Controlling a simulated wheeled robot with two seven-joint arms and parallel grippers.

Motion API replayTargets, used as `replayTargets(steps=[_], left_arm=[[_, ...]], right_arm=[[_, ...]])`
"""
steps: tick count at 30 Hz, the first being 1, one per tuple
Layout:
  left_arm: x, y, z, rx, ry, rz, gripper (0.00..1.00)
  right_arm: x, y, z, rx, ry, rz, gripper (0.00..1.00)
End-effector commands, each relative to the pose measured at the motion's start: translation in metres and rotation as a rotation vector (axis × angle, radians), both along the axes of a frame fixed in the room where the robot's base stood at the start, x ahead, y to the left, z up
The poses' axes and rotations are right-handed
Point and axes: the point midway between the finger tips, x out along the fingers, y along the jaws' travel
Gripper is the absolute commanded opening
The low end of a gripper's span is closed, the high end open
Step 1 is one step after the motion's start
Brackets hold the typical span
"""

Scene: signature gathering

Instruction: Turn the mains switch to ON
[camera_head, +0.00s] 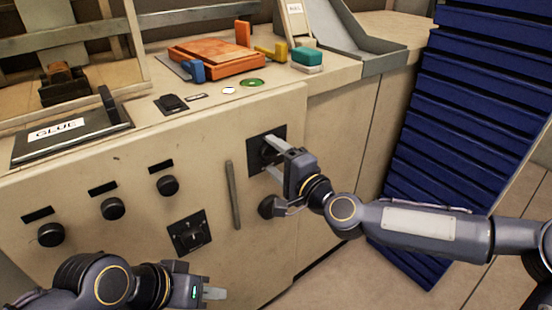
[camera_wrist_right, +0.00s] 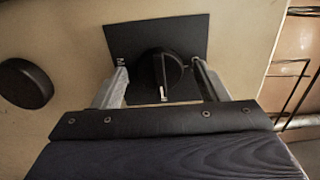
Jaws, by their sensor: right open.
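The mains switch appears to be a black rotary knob (camera_wrist_right: 160,68) with a white pointer mark, on a square black plate (camera_wrist_right: 190,27). The pointer mark is at the knob's lower edge. In the head view this plate (camera_head: 254,141) is high on the right of the cream front panel. My right gripper (camera_wrist_right: 163,80) is open, with one pale finger on each side of the knob and a gap on both sides. In the head view my right gripper (camera_head: 273,160) partly hides the knob. My left gripper (camera_head: 213,294) is low in front of the panel, away from the switch; its jaw opening is unclear.
A round black knob (camera_head: 268,206) sits just below the switch, near my right wrist. A vertical bar handle (camera_head: 232,195) is to its left. Another black plate with a switch (camera_head: 188,233) and several round knobs lie farther left. Blue slats (camera_head: 440,120) stand right.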

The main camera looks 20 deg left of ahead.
Motion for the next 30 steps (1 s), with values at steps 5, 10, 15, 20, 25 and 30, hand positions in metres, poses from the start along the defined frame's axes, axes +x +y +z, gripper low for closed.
replayTargets(steps=[5, 10, 15, 20, 25, 30], left_arm=[[0.000, 0.000, 0.001, 0.000, 0.000, 0.000, 0.36], [0.000, 0.000, 0.002, 0.000, 0.000, 0.000, 0.36], [0.000, 0.000, 0.003, 0.000, 0.000, 0.000, 0.36], [0.000, 0.000, 0.004, 0.000, 0.000, 0.000, 0.36], [0.000, 0.000, 0.004, 0.000, 0.000, 0.000, 0.36], [0.000, 0.000, 0.004, 0.000, 0.000, 0.000, 0.36]], right_arm=[[-0.009, -0.014, 0.000, -0.001, -0.002, -0.002, 0.67], [-0.028, -0.038, 0.000, -0.002, -0.001, -0.003, 0.67], [-0.042, -0.056, 0.000, -0.001, -0.001, -0.003, 0.67], [-0.048, -0.062, 0.000, 0.001, 0.001, -0.001, 0.67], [-0.048, -0.062, 0.000, 0.001, 0.001, -0.001, 0.67], [-0.048, -0.062, 0.000, 0.001, 0.001, -0.001, 0.67]])
